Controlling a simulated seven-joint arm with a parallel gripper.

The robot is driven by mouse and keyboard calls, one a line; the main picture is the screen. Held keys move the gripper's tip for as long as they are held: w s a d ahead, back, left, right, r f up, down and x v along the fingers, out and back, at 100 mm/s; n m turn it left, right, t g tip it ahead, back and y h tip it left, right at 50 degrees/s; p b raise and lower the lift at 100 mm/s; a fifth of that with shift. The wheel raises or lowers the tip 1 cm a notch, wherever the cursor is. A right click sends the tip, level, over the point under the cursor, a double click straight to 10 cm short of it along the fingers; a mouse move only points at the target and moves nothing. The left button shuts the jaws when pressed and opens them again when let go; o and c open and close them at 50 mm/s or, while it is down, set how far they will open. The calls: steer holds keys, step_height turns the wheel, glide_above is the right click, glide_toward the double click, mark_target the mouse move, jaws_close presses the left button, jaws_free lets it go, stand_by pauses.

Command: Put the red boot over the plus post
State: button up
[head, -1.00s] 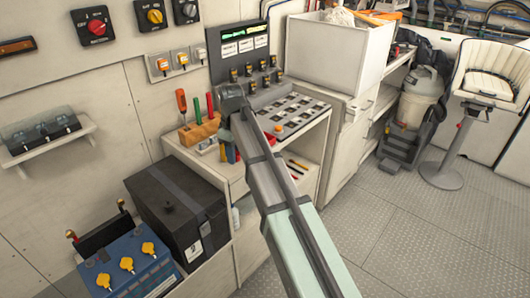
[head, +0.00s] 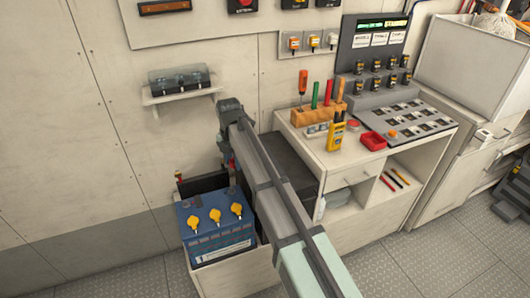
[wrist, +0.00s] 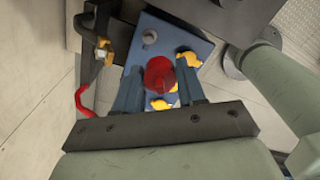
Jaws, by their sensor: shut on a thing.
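My gripper (wrist: 160,78) is shut on the red boot (wrist: 158,73), which shows round and dark red between the two blue fingers in the wrist view. In the head view my gripper (head: 231,172) hangs over the back of the blue battery (head: 215,238); the boot cannot be made out there. The battery (wrist: 184,40) lies below the boot in the wrist view, apparently a little way down. One grey post (wrist: 149,37) stands bare near its corner. Its polarity mark cannot be read. Any post under the boot is hidden.
Yellow caps (head: 215,215) stick up from the battery. A black bar with a brass clamp (wrist: 103,46) and a red curved piece (wrist: 84,100) are close beside it. A dark box (head: 285,165) stands to the right, partly behind my arm. A shelf (head: 180,97) is on the wall above.

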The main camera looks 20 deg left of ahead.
mark_target(185, 201)
steer(key=s+a+f+n, duration=0.1)
steer(key=s+a+n, duration=0.2)
steer(key=s+a, duration=0.1)
steer(key=s+a+f+n, duration=0.2)
steer(key=s+a+n, duration=0.2)
steer(key=a, duration=0.2)
steer(key=s+a+f+n, duration=0.2)
steer(key=s+a+n, duration=0.2)
steer(key=a, duration=0.1)
steer(key=shift+s+a+f, duration=0.1)
steer(key=shift+s+f, duration=0.1)
steer(key=shift+s, duration=0.2)
steer(key=shift+f, duration=0.25)
steer(key=shift+f, duration=3.8)
steer(key=o, duration=1.1)
step_height(185, 201, up, 14)
